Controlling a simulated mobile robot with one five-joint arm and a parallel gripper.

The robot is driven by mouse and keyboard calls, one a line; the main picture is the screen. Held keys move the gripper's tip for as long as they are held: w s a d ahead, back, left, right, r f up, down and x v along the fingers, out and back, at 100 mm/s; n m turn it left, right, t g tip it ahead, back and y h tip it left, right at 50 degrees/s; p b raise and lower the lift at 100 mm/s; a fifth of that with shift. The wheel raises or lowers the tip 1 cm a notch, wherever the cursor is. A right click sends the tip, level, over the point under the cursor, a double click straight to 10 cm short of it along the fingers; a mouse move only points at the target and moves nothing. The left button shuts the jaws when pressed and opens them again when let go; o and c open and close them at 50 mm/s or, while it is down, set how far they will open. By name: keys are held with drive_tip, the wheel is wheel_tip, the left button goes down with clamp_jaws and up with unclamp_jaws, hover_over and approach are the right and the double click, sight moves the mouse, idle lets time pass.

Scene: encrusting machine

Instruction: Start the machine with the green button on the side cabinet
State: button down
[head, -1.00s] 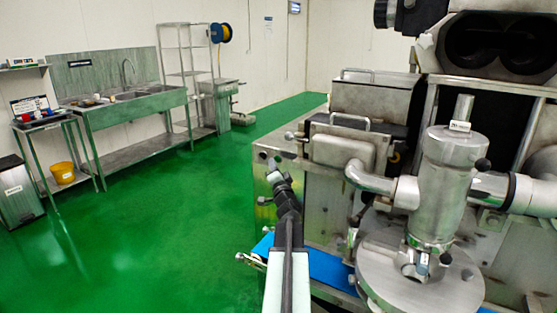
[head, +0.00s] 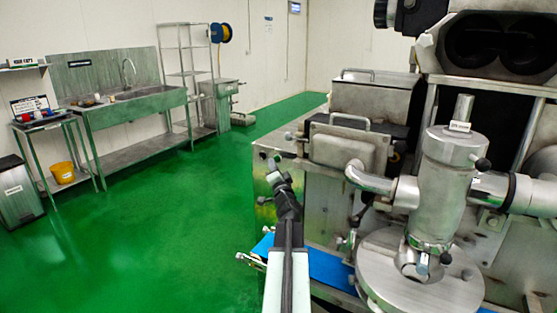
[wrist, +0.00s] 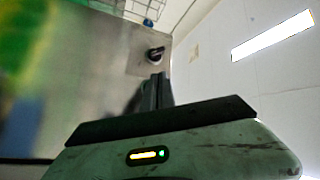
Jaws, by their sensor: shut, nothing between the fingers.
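My gripper (head: 275,170) is at the left end of the machine, in front of the side cabinet's left edge in the head view. In the wrist view its dark fingers (wrist: 158,82) are together with nothing between them. They point toward a small dark round control (wrist: 155,53) on a bare metal face, which seems to be the side cabinet (wrist: 105,55). The fingertips look near this control, but I cannot tell whether they touch it. In the head view the cabinet (head: 318,202) shows its front, with small fittings at its left edge. I cannot make out a green button.
A blue belt (head: 330,268) lies below the cabinet, beside my arm. A steel hopper cylinder (head: 448,185) and round plate (head: 420,290) stand to the right. Green floor (head: 150,235) is open to the left, with a sink bench (head: 135,106) farther back.

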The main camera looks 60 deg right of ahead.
idle(0.4)
drive_tip(key=shift+d, duration=0.45)
